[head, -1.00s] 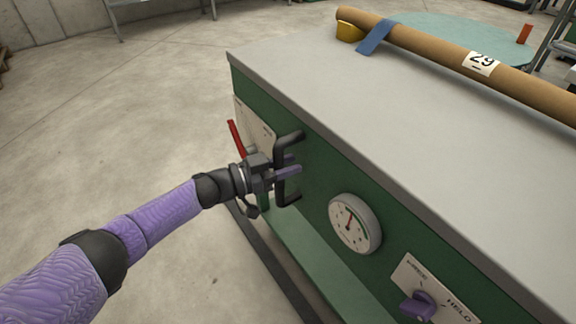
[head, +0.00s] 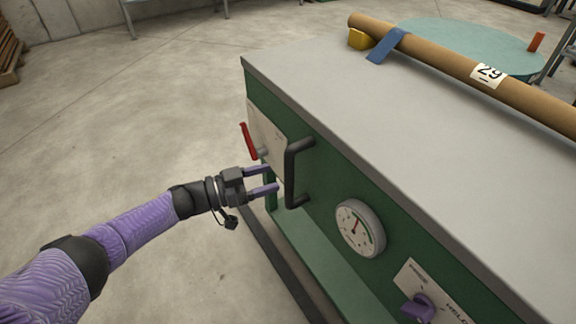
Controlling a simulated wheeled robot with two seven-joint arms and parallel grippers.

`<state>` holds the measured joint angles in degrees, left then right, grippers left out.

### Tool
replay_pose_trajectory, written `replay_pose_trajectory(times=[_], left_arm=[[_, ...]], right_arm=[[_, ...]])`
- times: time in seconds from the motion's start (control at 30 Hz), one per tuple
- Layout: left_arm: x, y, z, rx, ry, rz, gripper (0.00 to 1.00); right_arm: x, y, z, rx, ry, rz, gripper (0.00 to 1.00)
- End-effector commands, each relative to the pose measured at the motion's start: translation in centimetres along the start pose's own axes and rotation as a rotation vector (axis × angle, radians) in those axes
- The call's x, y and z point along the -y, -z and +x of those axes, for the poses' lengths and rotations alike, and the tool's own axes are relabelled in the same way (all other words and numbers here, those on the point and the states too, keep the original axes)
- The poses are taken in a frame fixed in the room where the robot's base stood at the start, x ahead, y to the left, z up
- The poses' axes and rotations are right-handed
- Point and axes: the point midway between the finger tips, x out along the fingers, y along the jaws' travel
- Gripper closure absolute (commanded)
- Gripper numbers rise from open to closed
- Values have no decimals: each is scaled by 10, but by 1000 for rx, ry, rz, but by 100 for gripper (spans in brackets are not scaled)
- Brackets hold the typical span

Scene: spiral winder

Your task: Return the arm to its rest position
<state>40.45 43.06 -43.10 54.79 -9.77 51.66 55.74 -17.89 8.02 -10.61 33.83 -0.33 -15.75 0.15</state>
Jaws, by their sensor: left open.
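My left arm comes in from the lower left, in purple and black. Its left gripper (head: 266,180) is open and empty, its two purple fingers spread. The fingers point at a black bar handle (head: 291,172) on the green side of a machine (head: 325,172). The fingertips are just left of the handle and look apart from it. A red lever (head: 248,141) on a pale plate (head: 266,135) is just above and left of the gripper. My right gripper is not in view.
A round gauge (head: 359,228) and a purple knob (head: 420,306) are on the machine's side, right of the handle. A cardboard tube (head: 450,65) marked 29 lies across the grey top (head: 370,110). Open concrete floor (head: 130,130) is to the left.

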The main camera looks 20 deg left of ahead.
Motion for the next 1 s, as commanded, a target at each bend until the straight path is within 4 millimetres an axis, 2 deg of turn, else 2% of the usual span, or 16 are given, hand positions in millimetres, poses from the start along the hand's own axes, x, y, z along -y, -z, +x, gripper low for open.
replay_pose_trajectory(times=[0.1, 0.2, 0.6, 0.67, 0.77, 0.83, 0.9, 0.97, 1.0], left_arm=[[0, 1, -20, 2, 1, 0, 33], [0, 0, -27, 1, 0, 0, 33], [0, -1, -28, 1, 1, 0, 33], [-1, -10, -28, 13, 24, -5, 33], [-7, -66, -41, 117, 177, -32, 33], [-24, -129, -66, 273, 330, -64, 33], [-51, -190, -103, 464, 457, -99, 33], [-83, -234, -138, 635, 531, -134, 33], [-108, -259, -162, 750, 565, -160, 33]], right_arm=[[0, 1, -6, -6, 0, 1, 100], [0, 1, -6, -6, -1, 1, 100], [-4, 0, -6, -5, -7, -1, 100], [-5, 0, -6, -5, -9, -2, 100], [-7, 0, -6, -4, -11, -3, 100], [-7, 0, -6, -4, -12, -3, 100], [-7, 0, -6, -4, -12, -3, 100], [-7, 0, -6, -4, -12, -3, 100], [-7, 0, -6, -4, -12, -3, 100]])
